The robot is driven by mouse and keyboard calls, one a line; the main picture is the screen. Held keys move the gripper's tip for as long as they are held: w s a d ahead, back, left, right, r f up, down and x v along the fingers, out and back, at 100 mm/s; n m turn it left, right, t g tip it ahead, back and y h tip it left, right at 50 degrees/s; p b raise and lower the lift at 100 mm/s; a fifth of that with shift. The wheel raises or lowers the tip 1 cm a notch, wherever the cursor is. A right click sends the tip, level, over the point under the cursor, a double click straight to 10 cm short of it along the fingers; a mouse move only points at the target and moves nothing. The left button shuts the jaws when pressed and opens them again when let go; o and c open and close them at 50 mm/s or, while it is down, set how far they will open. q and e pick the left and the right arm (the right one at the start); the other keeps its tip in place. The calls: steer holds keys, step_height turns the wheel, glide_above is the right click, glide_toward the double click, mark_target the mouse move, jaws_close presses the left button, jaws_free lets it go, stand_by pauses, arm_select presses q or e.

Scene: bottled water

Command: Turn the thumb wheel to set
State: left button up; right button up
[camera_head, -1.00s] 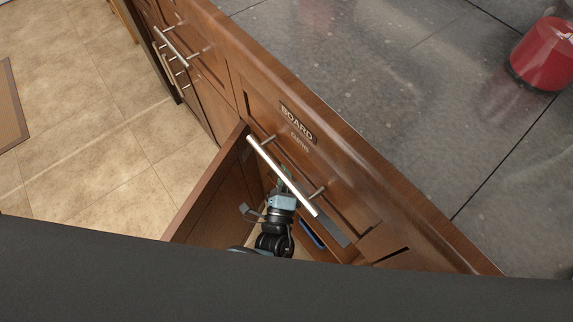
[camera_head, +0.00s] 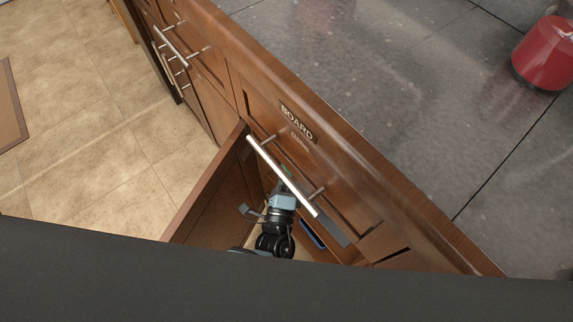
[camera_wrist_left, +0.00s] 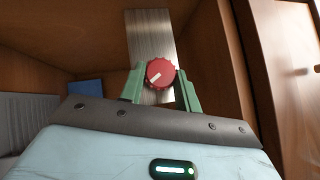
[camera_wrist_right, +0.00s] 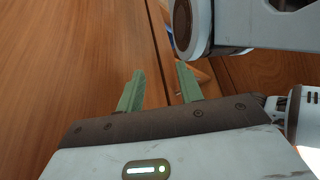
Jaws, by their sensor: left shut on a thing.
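The red round thumb wheel (camera_wrist_left: 160,73) is mounted on a brushed metal plate (camera_wrist_left: 150,32) inside the cabinet in the left wrist view. A white mark on its face runs from the centre toward the lower left. My left gripper (camera_wrist_left: 160,78) is shut on the wheel, with one green finger on each side. In the head view my left gripper (camera_head: 284,178) reaches into the cabinet, partly behind the drawer's bar handle, and the wheel is hidden. My right gripper (camera_wrist_right: 160,70) has its green fingers apart with nothing between them, beside brown wood.
An open cabinet door (camera_head: 208,188) stands left of my left arm. A bar handle (camera_head: 282,175) crosses above it, below a "BOARD" label (camera_head: 297,121). A red canister (camera_head: 545,53) stands on the grey countertop (camera_head: 400,95). A blue object (camera_head: 313,235) lies inside the cabinet.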

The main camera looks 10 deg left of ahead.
arm_select(q)
steer(key=shift+n+g, duration=0.5)
steer(key=shift+n, duration=0.1)
steer(key=shift+r+n+g+y, duration=0.2)
steer(key=shift+n+g+y, duration=0.2)
steer(key=shift+n+g, duration=0.5)
steer(key=shift+n, duration=0.1)
steer(key=shift+r+n+g+p, duration=0.15)
steer(key=shift+n+g+p, duration=0.4)
steer(key=shift+p, duration=0.25)
steer(key=shift+n+g+p, duration=0.35)
steer(key=shift+g, duration=0.1)
steer(key=o, duration=1)
steer(key=shift+c, duration=0.2)
